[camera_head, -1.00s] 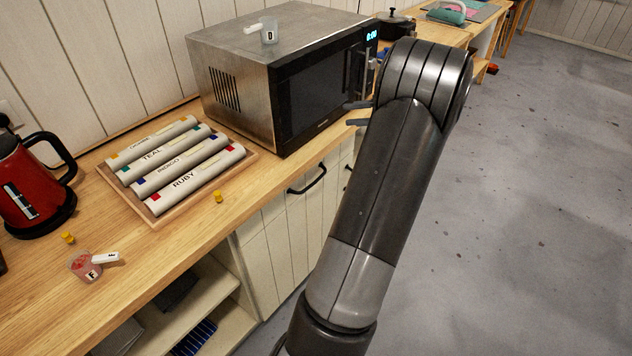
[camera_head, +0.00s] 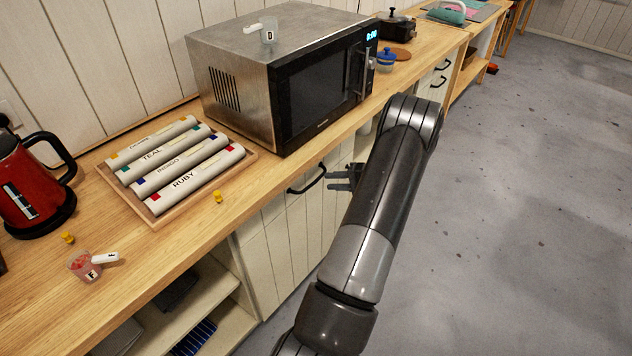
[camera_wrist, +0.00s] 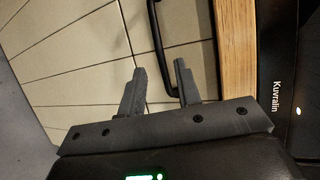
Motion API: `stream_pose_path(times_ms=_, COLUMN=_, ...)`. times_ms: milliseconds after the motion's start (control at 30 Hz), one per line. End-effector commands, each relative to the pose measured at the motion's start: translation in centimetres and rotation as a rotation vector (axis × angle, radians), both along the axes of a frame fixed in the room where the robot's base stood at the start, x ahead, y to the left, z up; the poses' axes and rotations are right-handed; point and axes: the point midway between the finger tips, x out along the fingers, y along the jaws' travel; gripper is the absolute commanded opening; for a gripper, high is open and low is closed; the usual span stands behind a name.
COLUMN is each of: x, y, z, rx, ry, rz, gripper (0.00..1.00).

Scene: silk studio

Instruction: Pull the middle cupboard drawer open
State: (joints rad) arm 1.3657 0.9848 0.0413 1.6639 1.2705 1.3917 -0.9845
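The cupboard front (camera_head: 290,235) is pale plank panelling under the wooden counter. A black bar handle (camera_head: 308,181) on it lies left of my gripper (camera_head: 343,180) in the head view. In the wrist view, a black bar handle (camera_wrist: 157,42) runs along the panel near the counter edge, its near end by the right finger. My gripper (camera_wrist: 160,85) is open, its fingers apart with only panel visible between the tips. I cannot tell whether a finger touches the handle. My arm hides part of the cupboard front, and I cannot tell which panel is the middle drawer.
The wooden counter (camera_head: 225,215) overhangs the front, its edge close right of my fingers in the wrist view. A microwave (camera_head: 290,75) stands on it. An open shelf (camera_head: 195,300) is at lower left; floor is clear at right.

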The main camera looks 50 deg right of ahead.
Motion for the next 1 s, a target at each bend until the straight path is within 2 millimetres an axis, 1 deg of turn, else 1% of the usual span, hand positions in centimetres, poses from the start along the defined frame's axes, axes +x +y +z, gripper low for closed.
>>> stream_pose_path(times_ms=33, x=1.0, y=0.5, z=-0.3, rx=0.002, ry=0.000, rz=0.003, gripper=0.31)
stream_pose_path(times_ms=100, x=2.2, y=1.0, z=-0.6, rx=0.002, ry=0.000, rz=0.004, gripper=0.31)
stream_pose_path(times_ms=300, x=4.7, y=2.1, z=-1.4, rx=0.003, ry=0.000, rz=0.001, gripper=0.31)
stream_pose_path(times_ms=500, x=5.6, y=2.5, z=-1.7, rx=0.001, ry=0.001, rz=0.000, gripper=0.31)
stream_pose_path(times_ms=733, x=5.7, y=2.5, z=-1.7, rx=0.001, ry=0.000, rz=0.000, gripper=0.31)
stream_pose_path(times_ms=767, x=5.7, y=2.5, z=-1.7, rx=0.001, ry=0.000, rz=0.000, gripper=0.29)
stream_pose_path(times_ms=1000, x=5.7, y=2.5, z=-1.7, rx=0.001, ry=0.000, rz=0.000, gripper=0.09)
